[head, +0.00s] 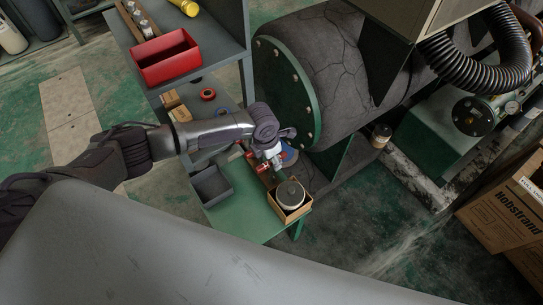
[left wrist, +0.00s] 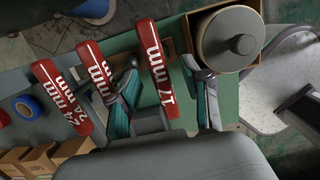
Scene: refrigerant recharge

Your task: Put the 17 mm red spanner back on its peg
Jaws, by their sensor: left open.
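My left gripper (head: 272,150) is over the green bench (head: 236,215). In the left wrist view its two fingers (left wrist: 160,62) are spread, one on each side of the red 17 mm spanner (left wrist: 154,62). A gap shows between the spanner and the right finger; I cannot tell whether either finger touches it. Left of it are another red spanner (left wrist: 94,70), its number hidden by the left finger, and the red 24 mm spanner (left wrist: 60,95). In the head view the spanners are small and mostly hidden by the gripper. I cannot make out the peg. My right gripper is not in view.
A wooden box (head: 297,214) holding a grey round weight-like object (head: 290,193) stands close to the gripper. A grey tray (head: 212,186), cardboard boxes (left wrist: 35,157) and a blue ring (left wrist: 27,107) are nearby. A large green-flanged tank (head: 290,90) stands behind; a red bin (head: 165,57) sits on the upper shelf.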

